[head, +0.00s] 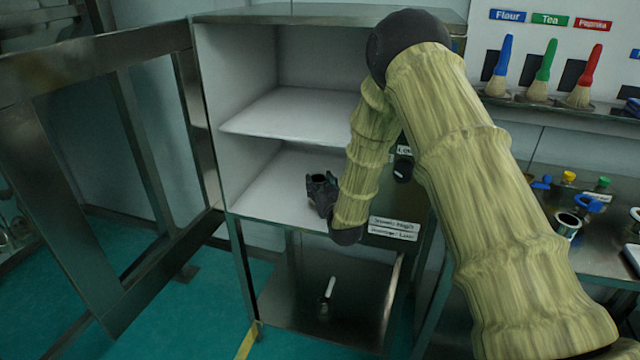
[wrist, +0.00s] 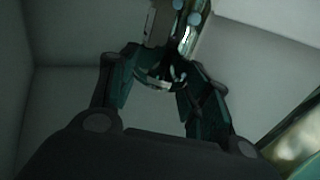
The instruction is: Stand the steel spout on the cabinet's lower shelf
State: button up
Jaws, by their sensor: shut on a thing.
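The steel spout (wrist: 190,38) is a shiny metal piece between the two fingers of my gripper (wrist: 160,72) in the wrist view; its far end runs out of the top of the picture. In the head view my gripper (head: 322,190) is inside the open cabinet (head: 232,85), low over the right part of its lower shelf (head: 275,192). The spout is hard to make out there, dark and mostly hidden by the gripper. I cannot tell whether it touches the shelf. My gripper is shut on it.
The upper shelf (head: 300,117) is empty and lies above my gripper. The left part of the lower shelf is clear. The framed door (head: 120,130) stands open at left. A brush-like item (head: 327,295) is underneath the cabinet. Brushes (head: 541,75) and small containers (head: 567,225) are at right.

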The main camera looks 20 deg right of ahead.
jog(key=shift+f, duration=0.1)
jog(key=shift+s+r, duration=0.1)
jog(key=shift+r, duration=0.1)
jog(key=shift+f, duration=0.15)
jog(key=o, duration=1.3)
jog(key=s+b, duration=0.2)
jog(key=s, duration=1)
jog(key=shift+a, duration=0.1)
